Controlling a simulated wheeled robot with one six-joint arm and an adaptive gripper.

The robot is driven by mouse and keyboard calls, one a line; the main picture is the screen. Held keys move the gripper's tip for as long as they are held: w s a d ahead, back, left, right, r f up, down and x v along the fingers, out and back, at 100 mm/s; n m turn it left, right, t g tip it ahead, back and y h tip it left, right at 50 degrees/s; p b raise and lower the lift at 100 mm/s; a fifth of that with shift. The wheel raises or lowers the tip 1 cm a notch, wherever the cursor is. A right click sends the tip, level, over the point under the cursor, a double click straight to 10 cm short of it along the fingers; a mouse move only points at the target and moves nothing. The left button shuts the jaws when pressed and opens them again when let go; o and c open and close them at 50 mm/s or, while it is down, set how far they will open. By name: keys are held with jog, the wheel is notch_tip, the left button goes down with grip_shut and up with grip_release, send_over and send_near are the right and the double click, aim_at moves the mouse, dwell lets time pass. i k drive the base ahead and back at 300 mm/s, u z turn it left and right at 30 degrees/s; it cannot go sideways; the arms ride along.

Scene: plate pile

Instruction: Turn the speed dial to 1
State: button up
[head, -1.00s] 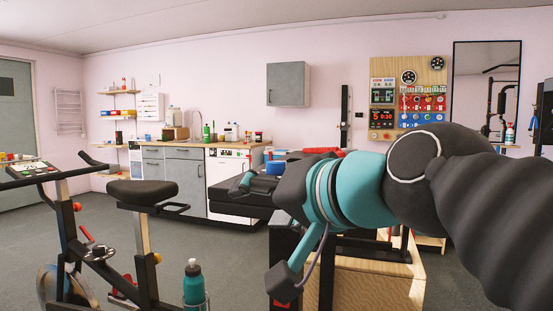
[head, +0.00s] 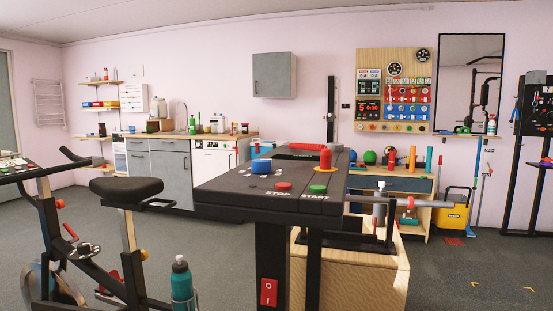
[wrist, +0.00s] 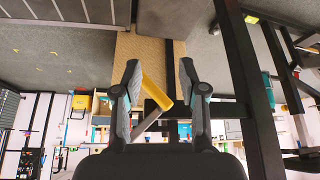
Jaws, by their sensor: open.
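The blue dial (head: 261,166) stands on the dark console (head: 225,192) in the middle of the head view, with white marks around its base. Its exact setting is too small to read. A red STOP button (head: 283,187) and a green START button (head: 318,189) lie in front of it, and a red knob (head: 326,158) stands to its right. My gripper (wrist: 160,78) shows only in the wrist view. Its two fingers are spread apart. A yellow bar (wrist: 156,90) appears between them, at a depth I cannot judge. The dial is not recognisable there.
An exercise bike (head: 127,190) stands to the left with a teal bottle (head: 181,281). A wooden box (head: 350,270) is behind the console post, which has a red switch (head: 269,292). Open floor lies to the right.

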aim_at(262, 166)
jog(key=z, duration=2.2)
jog(key=k, duration=2.1)
jog(key=u, duration=1.7)
jog(key=i, duration=0.55)
